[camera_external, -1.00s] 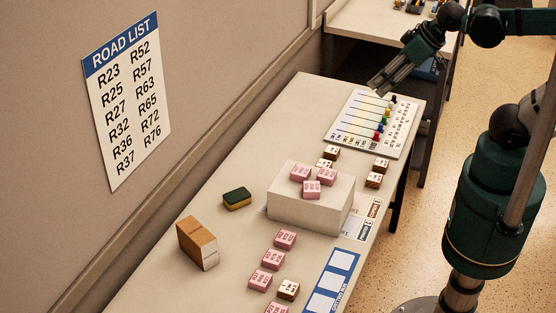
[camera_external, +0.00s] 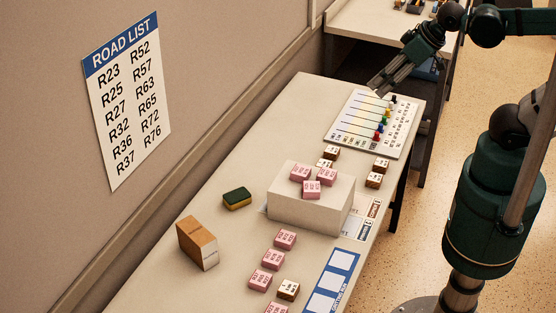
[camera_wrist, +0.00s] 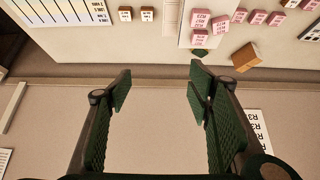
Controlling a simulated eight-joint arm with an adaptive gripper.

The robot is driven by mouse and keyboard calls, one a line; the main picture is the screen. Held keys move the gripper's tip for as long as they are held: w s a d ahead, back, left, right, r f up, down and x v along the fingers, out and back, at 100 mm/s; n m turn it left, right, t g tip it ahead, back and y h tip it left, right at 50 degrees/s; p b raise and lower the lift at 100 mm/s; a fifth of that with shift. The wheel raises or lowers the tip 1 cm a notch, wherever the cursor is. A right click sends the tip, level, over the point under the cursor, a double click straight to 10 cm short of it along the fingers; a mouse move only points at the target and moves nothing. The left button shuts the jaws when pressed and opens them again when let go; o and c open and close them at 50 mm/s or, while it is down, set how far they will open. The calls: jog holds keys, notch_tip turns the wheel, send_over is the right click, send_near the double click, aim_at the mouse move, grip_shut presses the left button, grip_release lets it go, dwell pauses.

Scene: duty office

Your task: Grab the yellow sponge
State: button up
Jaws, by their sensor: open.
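The yellow sponge (camera_external: 237,201) has a dark green top layer and lies on the table left of the pale block, near the wall. In the wrist view, a small dark green piece that looks like the sponge (camera_wrist: 199,53) shows just beyond the right fingertip, mostly hidden. My gripper (camera_external: 377,88) is at the far end of the table above the board with coloured pegs, well away from the sponge. In the wrist view my gripper (camera_wrist: 160,82) has its fingers wide apart with nothing between them.
A brown and white box (camera_external: 198,243) stands nearer than the sponge. A pale block (camera_external: 305,208) carries pink blocks, with more pink and brown blocks around it. The pegged board (camera_external: 372,125) lies at the far end. The wall (camera_external: 200,80) borders the table's left side.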

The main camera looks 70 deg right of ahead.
jog(key=m+g+b, duration=0.7)
jog(key=m+b, duration=0.3)
jog(key=m, duration=1.4)
send_over(237, 194)
notch_tip(237, 194, down, 34)
jog(key=shift+r, duration=0.2)
jog(key=shift+a+f+m, duration=0.1)
jog(key=shift+f+m, duration=0.15)
jog(key=shift+m, duration=0.05)
